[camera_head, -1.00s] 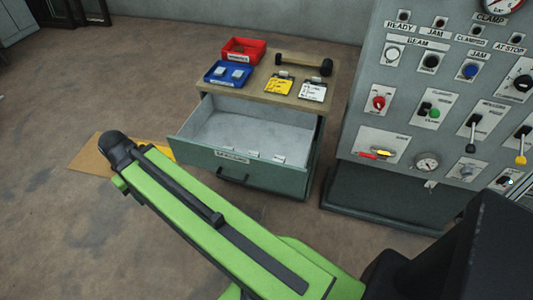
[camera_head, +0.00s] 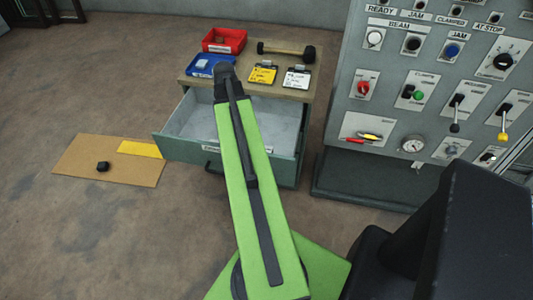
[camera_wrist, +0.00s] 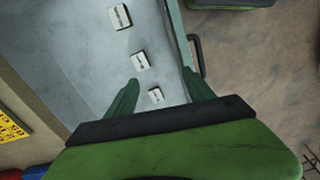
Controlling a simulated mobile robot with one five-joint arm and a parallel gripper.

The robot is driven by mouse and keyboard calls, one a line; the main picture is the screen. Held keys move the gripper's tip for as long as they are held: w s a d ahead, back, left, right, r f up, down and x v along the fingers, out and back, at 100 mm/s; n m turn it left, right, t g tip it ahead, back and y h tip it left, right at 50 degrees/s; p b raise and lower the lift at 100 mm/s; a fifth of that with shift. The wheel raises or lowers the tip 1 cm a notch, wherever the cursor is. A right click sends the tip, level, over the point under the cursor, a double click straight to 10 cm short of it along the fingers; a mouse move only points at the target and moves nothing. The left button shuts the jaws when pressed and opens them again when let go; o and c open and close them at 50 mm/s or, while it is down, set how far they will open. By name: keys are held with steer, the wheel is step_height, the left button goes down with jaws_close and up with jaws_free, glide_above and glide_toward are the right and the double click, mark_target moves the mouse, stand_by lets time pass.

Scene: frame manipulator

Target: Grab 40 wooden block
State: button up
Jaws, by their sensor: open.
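Three small pale blocks lie in a row on the grey floor of the open drawer (camera_head: 180,149). In the wrist view they are the far block (camera_wrist: 119,16), the middle block (camera_wrist: 140,61) and the near block (camera_wrist: 155,95). Each has a dark label too small to read. My gripper (camera_wrist: 162,82) is open above the drawer, beside its front wall. The near block shows between the two green fingers, and the middle block is just ahead of them. Nothing is held. In the head view my arm covers part of the drawer and hides the gripper.
On the cabinet top are a red bin (camera_head: 224,40), a blue bin (camera_head: 209,66) with pale pieces, a mallet (camera_head: 285,49), a yellow tag (camera_head: 263,73) and a white tag (camera_head: 296,78). A control panel (camera_head: 430,90) stands right. A brown board (camera_head: 90,160) lies on the floor.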

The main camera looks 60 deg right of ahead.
steer(key=s+d, duration=0.9)
steer(key=s, duration=0.1)
steer(key=shift+n, duration=0.3)
step_height(320, 180, down, 18)
steer(key=b, duration=1.7)
steer(key=shift+w+d+r+b, duration=0.1)
steer(key=shift+r+b, duration=0.05)
steer(key=shift+b, duration=0.25)
steer(key=shift+r, duration=0.2)
jaws_close()
